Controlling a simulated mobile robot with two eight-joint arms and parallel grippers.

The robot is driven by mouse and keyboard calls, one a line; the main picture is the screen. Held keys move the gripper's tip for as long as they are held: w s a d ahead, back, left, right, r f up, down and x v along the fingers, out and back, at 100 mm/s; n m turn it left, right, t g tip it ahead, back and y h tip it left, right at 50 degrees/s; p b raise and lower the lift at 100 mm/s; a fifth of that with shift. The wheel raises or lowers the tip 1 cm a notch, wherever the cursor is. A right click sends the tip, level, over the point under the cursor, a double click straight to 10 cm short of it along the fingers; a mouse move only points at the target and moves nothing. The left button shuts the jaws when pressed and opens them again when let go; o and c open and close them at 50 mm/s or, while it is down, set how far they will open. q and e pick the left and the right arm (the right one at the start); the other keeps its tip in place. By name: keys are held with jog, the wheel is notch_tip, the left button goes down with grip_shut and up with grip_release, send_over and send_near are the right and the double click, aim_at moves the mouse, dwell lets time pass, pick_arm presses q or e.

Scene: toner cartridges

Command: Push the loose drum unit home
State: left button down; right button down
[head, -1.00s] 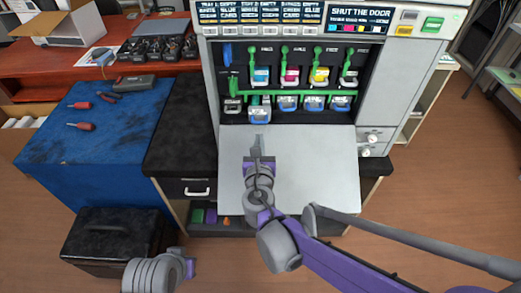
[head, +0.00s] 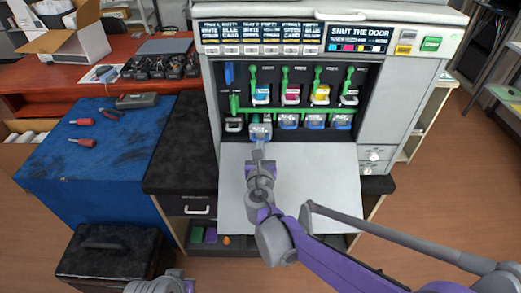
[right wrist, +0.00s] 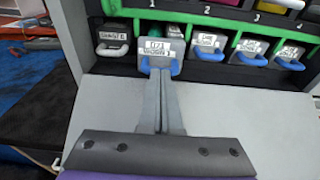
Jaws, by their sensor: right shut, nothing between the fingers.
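The loose drum unit (head: 260,131) is a grey block with a white label and a blue handle, in the lower row of the open printer. It sticks out farther than its neighbours; it also shows in the right wrist view (right wrist: 160,47). My right gripper (head: 258,149) is shut and empty, its fingers pointing at the unit's front. In the right wrist view the fingertips (right wrist: 160,74) overlap the blue handle; I cannot tell whether they touch it. Of my left arm only a grey and purple part shows at the bottom edge; its fingers are not visible.
Other drum units (head: 288,121) sit flush to the right, below a green rail (head: 300,110) and colour toner cartridges (head: 292,92). A smaller grey-handled container (head: 234,125) is close on the left. The lowered printer door (head: 320,190) lies below my right arm.

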aim_at(261, 133)
jog(key=shift+w, duration=3.1)
jog(key=shift+s, duration=4.5)
